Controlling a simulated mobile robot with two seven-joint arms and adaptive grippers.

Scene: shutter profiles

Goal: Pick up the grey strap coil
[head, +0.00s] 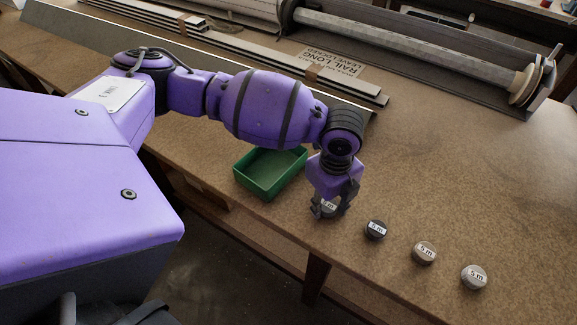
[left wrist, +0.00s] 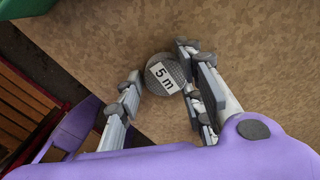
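A grey strap coil (left wrist: 166,73) with a white "5 m" label lies between the fingers of my left gripper (left wrist: 158,75) in the left wrist view. The fingers stand apart on either side of it; the right finger looks very close to the coil, and a narrow gap shows at the left. In the head view my left gripper (head: 330,205) points down over this coil and mostly hides it; only its label shows. The coil rests on the brown worktop. My right gripper is not in view.
A black coil (head: 376,230), a beige coil (head: 424,253) and a pale greyish coil (head: 474,277) stand in a row to the right. A green open tray (head: 265,190) is left of the gripper. Long profiles (head: 330,85) and a roller shaft (head: 400,48) lie behind. The worktop's front edge is close.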

